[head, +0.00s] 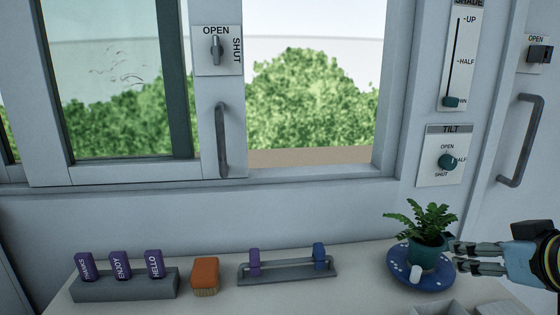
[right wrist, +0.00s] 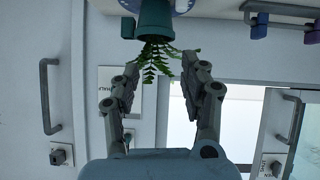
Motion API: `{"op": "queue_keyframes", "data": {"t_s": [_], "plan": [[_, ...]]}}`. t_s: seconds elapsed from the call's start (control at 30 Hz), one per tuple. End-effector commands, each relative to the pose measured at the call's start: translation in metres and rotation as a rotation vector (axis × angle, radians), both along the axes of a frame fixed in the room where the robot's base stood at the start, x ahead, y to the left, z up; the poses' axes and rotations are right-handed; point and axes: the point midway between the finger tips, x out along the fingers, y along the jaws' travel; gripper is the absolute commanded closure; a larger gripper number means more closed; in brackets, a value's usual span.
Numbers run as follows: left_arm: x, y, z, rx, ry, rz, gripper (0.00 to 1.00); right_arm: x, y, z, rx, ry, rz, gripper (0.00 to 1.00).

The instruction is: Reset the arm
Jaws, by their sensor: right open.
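My right gripper (head: 457,255) comes in from the right edge in the head view. It is open, with its fingertips just right of a small potted plant (head: 428,252). The plant has green fronds and a teal pot, and it stands upright on a blue spotted saucer (head: 425,283). In the right wrist view, which looks upside down, the pot (right wrist: 154,20) is beyond the open fingers (right wrist: 158,72), and the fronds reach toward the gap between them. I cannot tell whether a finger touches the pot. My left gripper is out of view.
A small white piece (head: 416,274) is on the saucer. A grey block with purple stamps (head: 125,285), an orange brush (head: 205,275) and a grey rack (head: 288,272) stand along the sill. Window handle (head: 222,140), tilt knob (head: 447,162) and right handle (head: 522,140) stick out behind.

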Motion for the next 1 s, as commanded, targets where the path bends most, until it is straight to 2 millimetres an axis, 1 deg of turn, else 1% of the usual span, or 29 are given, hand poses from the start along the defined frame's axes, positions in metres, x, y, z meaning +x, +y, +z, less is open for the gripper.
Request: {"op": "queue_keyframes", "data": {"t_s": [0.03,0.1,0.17,0.2,0.4,0.6,0.63,0.7,0.87,0.97,1.0], "plan": [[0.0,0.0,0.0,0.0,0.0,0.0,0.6,-0.027,0.013,-0.018,-0.004,0.078,-0.005,0.56],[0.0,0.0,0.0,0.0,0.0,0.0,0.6,-0.06,0.024,-0.037,-0.022,0.182,-0.013,0.56],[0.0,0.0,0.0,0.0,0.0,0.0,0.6,-0.085,0.031,-0.049,-0.032,0.255,-0.019,0.56],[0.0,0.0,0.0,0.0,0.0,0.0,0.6,-0.101,0.035,-0.055,-0.039,0.301,-0.022,0.56],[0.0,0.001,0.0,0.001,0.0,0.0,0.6,-0.171,0.051,-0.073,-0.055,0.5,-0.036,0.56],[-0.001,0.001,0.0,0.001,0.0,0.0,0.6,-0.233,0.064,-0.078,-0.056,0.675,-0.05,0.56],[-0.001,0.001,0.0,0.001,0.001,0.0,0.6,-0.237,0.064,-0.082,-0.058,0.692,-0.051,0.56],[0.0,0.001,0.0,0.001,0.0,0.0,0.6,-0.229,0.061,-0.105,-0.061,0.697,-0.052,0.56],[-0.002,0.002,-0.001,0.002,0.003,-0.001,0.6,-0.222,0.056,-0.152,-0.059,0.714,-0.057,0.56],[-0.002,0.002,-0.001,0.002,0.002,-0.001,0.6,-0.22,0.053,-0.185,-0.057,0.724,-0.061,0.56],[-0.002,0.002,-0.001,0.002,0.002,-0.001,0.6,-0.22,0.052,-0.2,-0.056,0.731,-0.062,0.56]]}}
